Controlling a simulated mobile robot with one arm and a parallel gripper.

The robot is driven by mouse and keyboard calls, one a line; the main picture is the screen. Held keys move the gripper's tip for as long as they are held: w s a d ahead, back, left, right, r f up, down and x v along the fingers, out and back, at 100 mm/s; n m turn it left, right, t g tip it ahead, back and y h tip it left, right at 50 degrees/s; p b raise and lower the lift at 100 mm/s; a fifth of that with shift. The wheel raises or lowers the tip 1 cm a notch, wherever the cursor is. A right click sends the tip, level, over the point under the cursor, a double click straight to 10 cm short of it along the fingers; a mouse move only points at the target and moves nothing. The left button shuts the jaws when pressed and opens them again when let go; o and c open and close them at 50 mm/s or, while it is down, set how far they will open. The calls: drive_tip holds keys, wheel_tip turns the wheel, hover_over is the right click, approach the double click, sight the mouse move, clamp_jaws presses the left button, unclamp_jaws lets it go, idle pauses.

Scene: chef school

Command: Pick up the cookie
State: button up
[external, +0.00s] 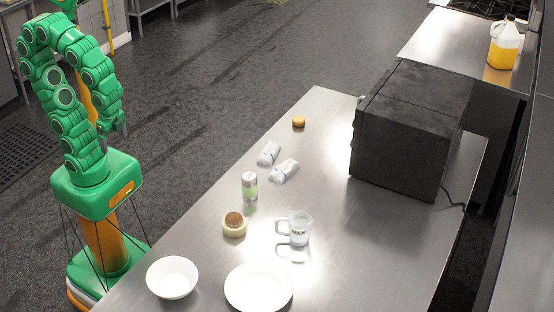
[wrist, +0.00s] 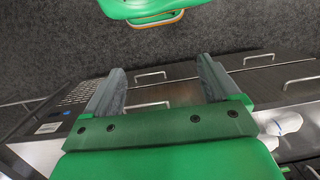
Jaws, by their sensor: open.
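A small round golden-brown item (external: 299,121), which looks like the cookie, lies on the steel table near its far end in the external view. A second round brown item (external: 234,218) sits on a cream-coloured round piece nearer the front; I cannot tell which of the two is the cookie. My gripper (external: 121,128) hangs from the folded green arm left of the table, apart from both items. In the wrist view my gripper (wrist: 160,75) is open, with nothing between its two grey fingers. Neither brown item can be made out there.
The steel table (external: 330,235) holds two white bundles (external: 277,161), a green-and-white can (external: 250,186), a clear measuring jug (external: 299,228), a white bowl (external: 172,277) and a white plate (external: 258,289). A large black box (external: 408,130) stands at right. Cabinet fronts with handles (wrist: 150,106) show below the gripper.

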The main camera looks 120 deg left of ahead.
drive_tip(key=w+a+r+m+y, duration=0.15)
drive_tip(key=w+a+y, duration=0.4)
drive_tip(key=a, duration=0.85)
drive_tip(key=w+a+r+m+g+y, duration=0.1)
drive_tip(key=w+a+m+y, duration=0.1)
drive_tip(key=w+a, duration=0.95)
drive_tip(key=w+a+r+m+y, duration=0.15)
drive_tip(key=w+a+y, duration=0.25)
drive_tip(key=a, duration=1.2)
drive_tip(key=w+a+f+m+t+y, duration=0.1)
drive_tip(key=w+a+f+m, duration=0.25)
drive_tip(key=a, duration=0.25)
drive_tip(key=w+a+f+m+y, duration=0.1)
drive_tip(key=w+a+f+m, duration=0.2)
drive_tip(key=w+a+m, duration=0.15)
drive_tip(key=m+t, duration=0.3)
drive_tip(key=m, duration=0.3)
approach(296, 121)
drive_tip(key=a, duration=0.2)
drive_tip(key=shift+s+a, duration=0.3)
drive_tip(key=shift+w+a+f, duration=0.1)
drive_tip(key=shift+w+f, duration=0.1)
drive_tip(key=shift+f, duration=0.3)
drive_tip(key=shift+a+f+h, duration=0.1)
drive_tip(key=shift+a+h, duration=0.05)
drive_tip(key=shift+h, duration=0.1)
drive_tip(key=shift+x, duration=2.95)
drive_tip(key=shift+w+a, duration=0.3)
drive_tip(key=shift+a, duration=0.4)
